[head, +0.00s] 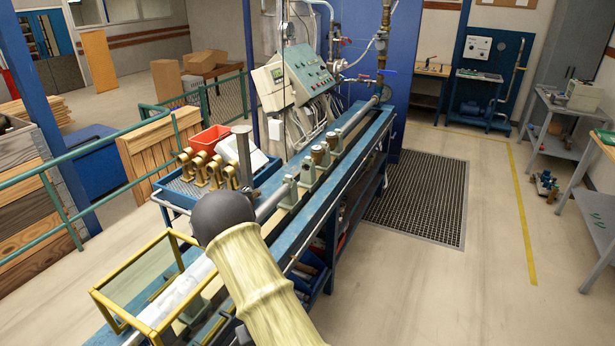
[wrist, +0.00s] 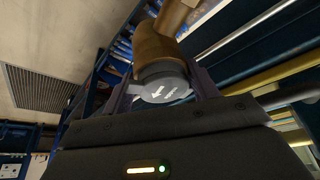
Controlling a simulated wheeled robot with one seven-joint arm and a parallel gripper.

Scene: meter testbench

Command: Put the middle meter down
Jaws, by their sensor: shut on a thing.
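In the wrist view my gripper (wrist: 162,90) is shut on a meter with a brass-brown round body (wrist: 157,48) and a grey lid (wrist: 165,84) marked with an arrow. The two fingers stand on either side of the lid. In the head view my arm reaches over the near part of the blue bench (head: 345,175), and I cannot make out the gripper or the held meter there. A brass meter (head: 320,154) sits in the bench line among grey clamps (head: 290,190). What lies under the held meter is unclear.
Several brass meters (head: 204,171) stand in a blue tray (head: 180,196) left of the bench, beside a red bin (head: 209,138). A yellow-framed clear guard (head: 130,312) covers the near bench end. A control panel (head: 309,73) stands behind.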

